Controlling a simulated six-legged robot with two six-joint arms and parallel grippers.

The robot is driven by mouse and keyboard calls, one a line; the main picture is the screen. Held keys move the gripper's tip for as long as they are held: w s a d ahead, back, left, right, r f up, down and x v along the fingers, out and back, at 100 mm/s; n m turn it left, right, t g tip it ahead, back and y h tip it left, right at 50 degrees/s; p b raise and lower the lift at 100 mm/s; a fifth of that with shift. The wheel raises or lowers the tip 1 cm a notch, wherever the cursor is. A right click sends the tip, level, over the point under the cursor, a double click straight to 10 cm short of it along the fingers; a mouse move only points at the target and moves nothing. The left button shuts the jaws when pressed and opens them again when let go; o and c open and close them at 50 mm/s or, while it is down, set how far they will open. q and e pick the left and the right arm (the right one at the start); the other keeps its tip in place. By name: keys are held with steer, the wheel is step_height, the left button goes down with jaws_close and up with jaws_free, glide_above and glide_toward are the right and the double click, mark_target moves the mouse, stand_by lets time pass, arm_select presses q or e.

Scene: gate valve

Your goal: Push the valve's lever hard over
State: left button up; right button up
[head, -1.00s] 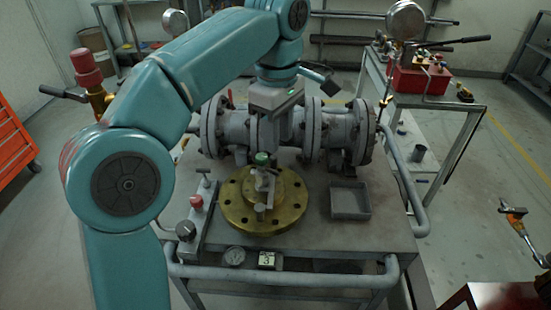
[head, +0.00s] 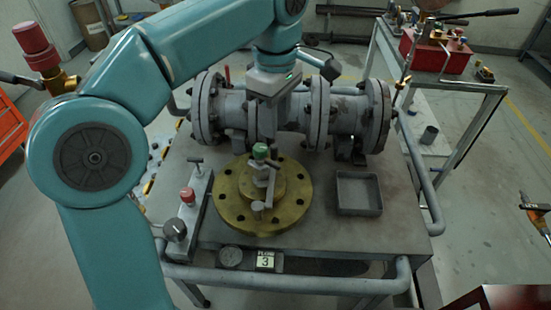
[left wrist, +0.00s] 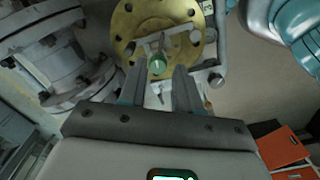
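A brass flange (head: 230,215) with bolt holes lies on the bench top. A grey lever (head: 269,188) stands over its middle, with a green knob (head: 260,150) at the top and a short arm reaching toward the front. My left gripper (head: 266,122) hangs just above and behind the green knob, pointing down. In the left wrist view the two fingers of my left gripper (left wrist: 159,88) are apart. The green knob (left wrist: 157,65) shows beyond the gap between them, with the brass flange (left wrist: 125,22) behind. I see no contact with the lever. My right gripper is out of view.
A grey flanged pipe (head: 235,105) runs behind the flange, close to my gripper. A square grey tray (head: 360,193) sits right of it. A control block with a red knob (head: 187,195) stands to the left. A rail (head: 300,285) crosses the bench's front.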

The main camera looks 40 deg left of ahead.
mark_target(275, 164)
arm_select(q)
step_height(275, 164, down, 10)
steer(key=shift+s+d+r+b, duration=0.1)
steer(key=shift+b, duration=1)
steer(key=shift+s+f, duration=0.15)
steer(key=shift+f, duration=0.05)
steer(key=shift+f, duration=0.1)
jaws_close()
